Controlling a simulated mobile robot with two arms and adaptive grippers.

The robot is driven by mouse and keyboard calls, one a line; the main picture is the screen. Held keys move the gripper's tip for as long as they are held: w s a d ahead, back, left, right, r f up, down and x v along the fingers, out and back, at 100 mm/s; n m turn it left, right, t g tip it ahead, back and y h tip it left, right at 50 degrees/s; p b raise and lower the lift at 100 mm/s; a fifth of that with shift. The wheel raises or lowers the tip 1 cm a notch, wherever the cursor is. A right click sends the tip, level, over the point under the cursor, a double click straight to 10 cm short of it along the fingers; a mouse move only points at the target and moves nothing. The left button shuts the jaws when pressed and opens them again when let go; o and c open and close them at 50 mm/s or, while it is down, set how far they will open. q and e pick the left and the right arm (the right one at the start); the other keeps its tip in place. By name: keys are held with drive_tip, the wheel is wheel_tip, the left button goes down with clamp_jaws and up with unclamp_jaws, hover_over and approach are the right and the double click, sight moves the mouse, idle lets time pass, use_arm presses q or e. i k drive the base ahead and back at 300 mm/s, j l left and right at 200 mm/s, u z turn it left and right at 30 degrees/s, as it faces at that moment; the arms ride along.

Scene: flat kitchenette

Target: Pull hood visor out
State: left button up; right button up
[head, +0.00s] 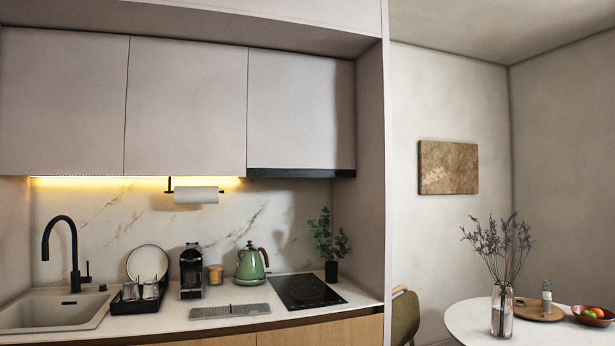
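The hood visor (301,173) is a thin dark strip along the bottom of the right-hand upper cabinet (301,110), above the black hob (306,291). Its front looks about level with the cabinet door. Neither of my grippers shows in the head view, so nothing of mine is seen touching the visor.
The counter holds a sink (55,310) with a black tap (68,255), a dish rack (138,300), a coffee machine (191,272), a green kettle (250,266) and a potted plant (329,240). A paper towel roll (195,195) hangs left of the visor. A round table (470,322) stands right.

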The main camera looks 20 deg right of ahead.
sight(250, 172)
drive_tip(key=i+l+z, duration=0.1)
drive_tip(key=i+l, duration=0.2)
drive_tip(key=i, duration=0.15)
drive_tip(key=i+l+z, duration=0.1)
drive_tip(key=i+l, duration=0.2)
drive_tip(key=i, duration=0.15)
